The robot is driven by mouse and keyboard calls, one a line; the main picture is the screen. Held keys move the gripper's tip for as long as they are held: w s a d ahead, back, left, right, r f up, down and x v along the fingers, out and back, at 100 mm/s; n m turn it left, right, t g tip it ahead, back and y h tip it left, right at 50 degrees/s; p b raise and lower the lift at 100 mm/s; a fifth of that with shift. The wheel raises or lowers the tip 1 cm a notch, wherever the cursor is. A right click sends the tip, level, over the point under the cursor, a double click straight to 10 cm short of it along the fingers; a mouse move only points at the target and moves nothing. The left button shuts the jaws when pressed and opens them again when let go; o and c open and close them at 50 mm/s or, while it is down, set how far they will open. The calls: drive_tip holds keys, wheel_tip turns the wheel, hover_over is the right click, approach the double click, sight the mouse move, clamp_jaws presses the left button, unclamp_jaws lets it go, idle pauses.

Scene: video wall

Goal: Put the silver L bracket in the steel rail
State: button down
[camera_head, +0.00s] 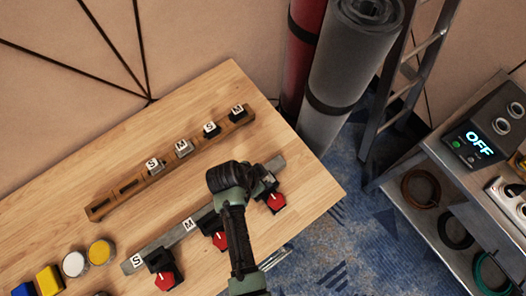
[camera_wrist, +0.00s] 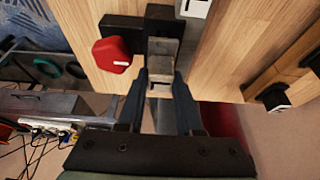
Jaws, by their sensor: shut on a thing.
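My gripper (camera_wrist: 162,88) is shut on a small silver-grey piece, seemingly the silver L bracket (camera_wrist: 163,50), in the wrist view. The piece sits between the fingertips, close against a black block (camera_wrist: 160,17). I cannot tell whether it is seated or just above the rail. In the head view my gripper (camera_head: 265,178) is over the right end of the steel rail (camera_head: 207,212) and hides the piece. The rail lies along the table's front side, with black parts bearing red knobs (camera_head: 277,202) and white S and M labels along it.
A wooden rail (camera_head: 128,197) with labelled blocks lies behind, parallel, on the wooden table (camera_head: 225,85). Yellow (camera_head: 102,251), white and blue pieces stand at the lower left. Beyond the table's right edge are rolled mats (camera_head: 345,70), a ladder and a shelf with an OFF display (camera_head: 480,143).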

drive_tip(key=shift+f, duration=0.15)
drive_tip(key=shift+f+b, duration=0.5)
drive_tip(key=shift+f, duration=0.1)
drive_tip(key=shift+c, duration=0.6)
unclamp_jaws()
drive_tip(key=shift+o, duration=0.6)
drive_tip(key=shift+d+f, duration=0.1)
drive_tip(key=shift+s, duration=0.15)
